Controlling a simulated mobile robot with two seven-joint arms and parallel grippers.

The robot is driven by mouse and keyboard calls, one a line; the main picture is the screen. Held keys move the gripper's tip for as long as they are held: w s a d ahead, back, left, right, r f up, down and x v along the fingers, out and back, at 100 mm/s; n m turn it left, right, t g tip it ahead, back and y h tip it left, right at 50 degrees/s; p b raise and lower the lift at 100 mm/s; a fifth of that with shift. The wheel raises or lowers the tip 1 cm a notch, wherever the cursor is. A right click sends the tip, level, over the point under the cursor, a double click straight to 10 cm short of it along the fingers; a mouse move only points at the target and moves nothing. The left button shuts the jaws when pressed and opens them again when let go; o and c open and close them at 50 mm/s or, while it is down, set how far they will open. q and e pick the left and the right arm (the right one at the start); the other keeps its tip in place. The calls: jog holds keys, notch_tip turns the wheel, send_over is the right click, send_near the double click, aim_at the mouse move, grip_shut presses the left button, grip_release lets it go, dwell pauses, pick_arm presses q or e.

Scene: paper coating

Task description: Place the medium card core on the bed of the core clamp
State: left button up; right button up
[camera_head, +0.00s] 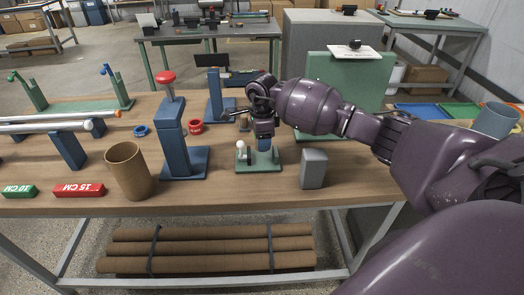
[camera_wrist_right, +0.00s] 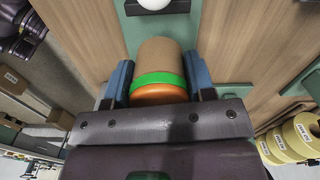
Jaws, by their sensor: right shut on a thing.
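My right gripper (camera_head: 264,136) is over the small green core clamp (camera_head: 268,161) with a white ball knob. In the right wrist view, the gripper's blue fingers (camera_wrist_right: 158,84) are shut on a brown card core (camera_wrist_right: 160,58) with a green band and an orange end. The core lies between the fingers, and its far end points toward the clamp's green base (camera_wrist_right: 168,12) and white knob. In the head view the core is hidden by the gripper, and I cannot tell whether it touches the bed. My left gripper is out of view.
A blue press (camera_head: 172,135) with a red knob stands left of the clamp, and a grey block (camera_head: 313,168) right of it. A brown cardboard tube (camera_head: 129,172) and red and green length blocks (camera_head: 78,190) are further left. A green board (camera_head: 345,75) stands behind.

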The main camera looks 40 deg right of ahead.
aim_at(262, 159)
jog(key=shift+f, duration=2.3)
jog(key=shift+f, duration=0.15)
jog(key=o, duration=0.9)
notch_tip(262, 159, up, 12)
jog(key=shift+r, duration=0.15)
